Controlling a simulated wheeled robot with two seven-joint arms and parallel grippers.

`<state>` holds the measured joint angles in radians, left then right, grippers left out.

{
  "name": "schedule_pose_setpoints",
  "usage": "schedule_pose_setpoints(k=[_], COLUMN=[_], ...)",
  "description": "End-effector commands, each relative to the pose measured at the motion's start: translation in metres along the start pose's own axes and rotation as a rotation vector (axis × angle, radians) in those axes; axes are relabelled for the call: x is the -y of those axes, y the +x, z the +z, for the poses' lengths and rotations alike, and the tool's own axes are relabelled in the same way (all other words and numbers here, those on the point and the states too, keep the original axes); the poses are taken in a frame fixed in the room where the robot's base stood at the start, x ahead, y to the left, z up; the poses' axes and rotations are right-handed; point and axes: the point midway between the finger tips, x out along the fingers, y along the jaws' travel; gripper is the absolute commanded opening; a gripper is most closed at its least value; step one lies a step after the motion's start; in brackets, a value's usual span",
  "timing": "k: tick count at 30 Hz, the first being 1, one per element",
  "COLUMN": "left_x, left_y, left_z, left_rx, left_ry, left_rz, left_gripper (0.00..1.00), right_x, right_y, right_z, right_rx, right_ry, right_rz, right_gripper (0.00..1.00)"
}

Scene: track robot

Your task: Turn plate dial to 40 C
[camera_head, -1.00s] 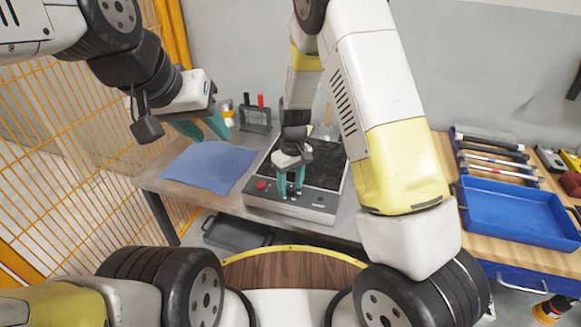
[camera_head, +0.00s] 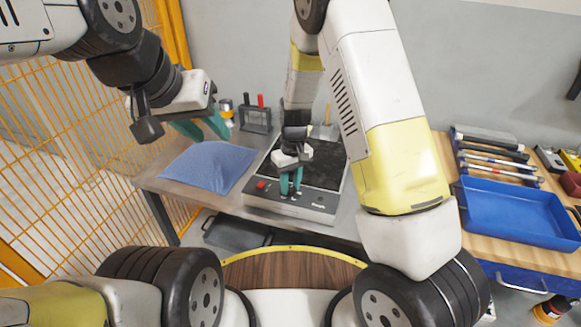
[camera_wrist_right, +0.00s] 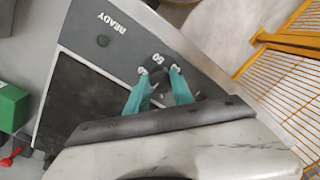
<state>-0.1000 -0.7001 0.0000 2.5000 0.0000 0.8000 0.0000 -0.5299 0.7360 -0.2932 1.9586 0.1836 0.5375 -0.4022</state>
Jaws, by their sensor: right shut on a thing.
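The hot plate (camera_head: 325,171) stands on the bench with its dark top and grey front panel facing me. It also shows in the right wrist view (camera_wrist_right: 82,100). My right gripper (camera_head: 291,190) points down at the front panel, its teal fingers close together. In the right wrist view the right gripper (camera_wrist_right: 160,80) is shut on the plate dial (camera_wrist_right: 157,76), which is mostly hidden between the fingers. White scale numbers, one reading 50, show just beyond the fingertips. My left gripper (camera_head: 203,132) is open and empty above the blue cloth.
The blue cloth (camera_head: 208,167) lies left of the hot plate, near a red switch (camera_head: 261,185) on its panel. A pen rack (camera_head: 256,118) stands behind. A blue tray (camera_head: 520,212) and tools lie at the right. An orange mesh fence (camera_head: 60,150) borders the left.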

Motion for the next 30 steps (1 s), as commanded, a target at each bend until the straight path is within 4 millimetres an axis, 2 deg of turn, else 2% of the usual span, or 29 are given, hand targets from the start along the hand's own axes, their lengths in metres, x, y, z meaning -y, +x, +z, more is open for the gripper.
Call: schedule_pose_setpoints(k=[30], left_x=[0.0], left_y=[0.0], left_z=[0.0], left_rx=[0.0], left_ry=[0.0], left_rz=[0.0], left_gripper=[0.36], right_x=[-0.0007], right_y=[-0.0005], right_z=[0.0019], right_rx=[-0.048], right_ry=[0.898], right_rz=[0.0], right_gripper=[0.0])
